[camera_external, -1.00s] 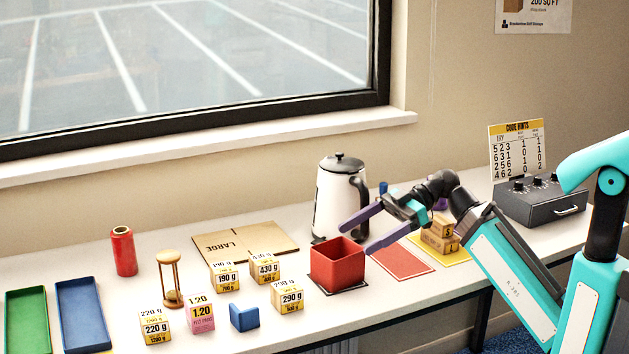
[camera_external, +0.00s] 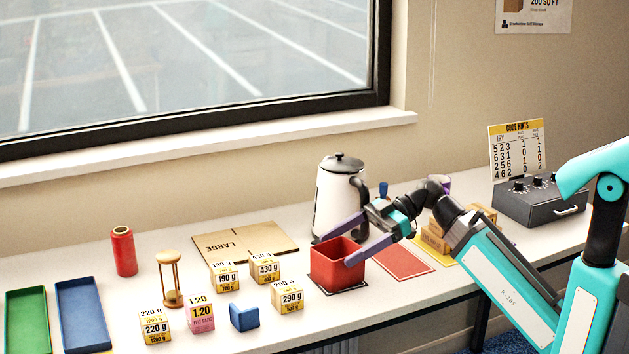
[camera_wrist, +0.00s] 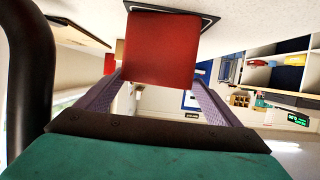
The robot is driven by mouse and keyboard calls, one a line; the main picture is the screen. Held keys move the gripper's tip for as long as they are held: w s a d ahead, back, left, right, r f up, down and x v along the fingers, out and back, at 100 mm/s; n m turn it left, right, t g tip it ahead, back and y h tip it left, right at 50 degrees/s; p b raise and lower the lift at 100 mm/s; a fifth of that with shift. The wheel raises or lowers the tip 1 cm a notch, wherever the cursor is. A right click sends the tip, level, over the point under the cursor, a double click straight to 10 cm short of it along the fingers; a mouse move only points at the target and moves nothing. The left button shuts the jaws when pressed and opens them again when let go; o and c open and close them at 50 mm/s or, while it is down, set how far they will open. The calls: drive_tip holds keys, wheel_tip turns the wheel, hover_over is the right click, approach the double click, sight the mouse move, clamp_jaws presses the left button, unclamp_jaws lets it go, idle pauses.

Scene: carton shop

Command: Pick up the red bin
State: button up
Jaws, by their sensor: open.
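The red bin (camera_external: 333,265) is an open-topped square box standing upright on a dark-edged mat on the table. It also shows large in the wrist view (camera_wrist: 160,50), ahead of my gripper. My gripper (camera_external: 338,246) is open, with its purple fingers spread at the bin's right side. In the external view one finger reaches behind the bin's rim and the other overlaps its near right side. In the wrist view the fingers (camera_wrist: 158,85) lie toward either side of the bin. I cannot tell whether they touch it.
A white kettle (camera_external: 333,205) with a black handle stands close behind the bin and gripper. Several weight-marked boxes (camera_external: 287,297) stand to the left. A red mat (camera_external: 403,262) lies to the right, with cartons (camera_external: 432,240) beyond it. A flat cardboard piece (camera_external: 245,243) lies behind.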

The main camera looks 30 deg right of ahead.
drive_tip(key=shift+c, duration=0.5)
drive_tip(key=c, duration=1.5)
drive_tip(key=shift+o, duration=0.2)
drive_tip(key=shift+r, duration=0.1)
wheel_tip(320, 180, up, 10)
drive_tip(key=p, duration=0.2)
